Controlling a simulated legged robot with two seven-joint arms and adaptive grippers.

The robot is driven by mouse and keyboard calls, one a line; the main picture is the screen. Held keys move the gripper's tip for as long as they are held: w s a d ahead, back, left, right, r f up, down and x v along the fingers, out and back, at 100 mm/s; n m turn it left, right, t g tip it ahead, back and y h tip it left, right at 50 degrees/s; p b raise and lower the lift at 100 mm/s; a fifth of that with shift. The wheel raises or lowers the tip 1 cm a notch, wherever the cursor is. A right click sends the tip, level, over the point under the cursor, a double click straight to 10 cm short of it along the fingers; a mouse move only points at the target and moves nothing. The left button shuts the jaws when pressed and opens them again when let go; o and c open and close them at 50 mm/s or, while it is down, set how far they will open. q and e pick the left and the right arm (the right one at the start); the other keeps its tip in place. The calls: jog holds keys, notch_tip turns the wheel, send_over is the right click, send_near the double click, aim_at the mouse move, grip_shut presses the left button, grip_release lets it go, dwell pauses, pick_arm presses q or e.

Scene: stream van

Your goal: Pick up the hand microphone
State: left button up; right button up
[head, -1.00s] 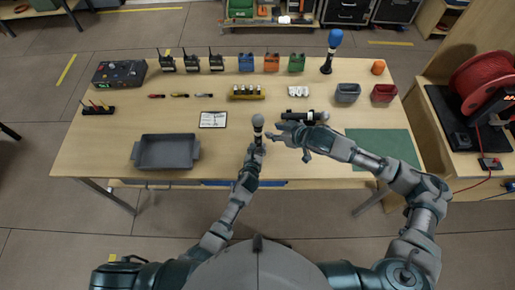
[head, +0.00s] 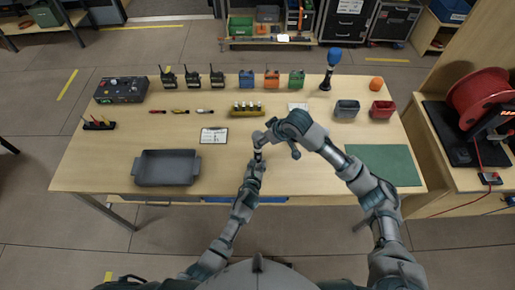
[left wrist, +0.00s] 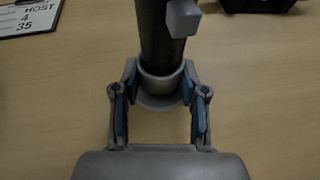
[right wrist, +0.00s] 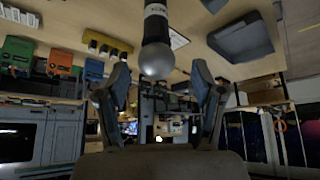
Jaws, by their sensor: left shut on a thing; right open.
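The hand microphone (head: 258,138) has a grey ball head and a dark body with a light band. It is upright in my left gripper (head: 257,158), which is shut on its lower part. In the left wrist view its dark shaft (left wrist: 160,35) rises from between the fingers. My right gripper (head: 272,138) is open beside the microphone's head. In the right wrist view the ball head (right wrist: 157,61) hangs between the spread fingers, apparently not clamped. The right arm hides part of the table behind it.
A grey tray (head: 167,182) lies at the left front, with a clipboard (head: 213,135) nearby. A green mat (head: 385,165) lies at the right. A yellow holder (head: 247,113), radios, small boxes, two bins and a blue-topped microphone (head: 332,62) stand farther back.

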aim_at(258, 149)
jog(key=x, duration=0.9)
jog(key=shift+d+f, duration=0.1)
jog(key=shift+d, duration=0.25)
grip_shut()
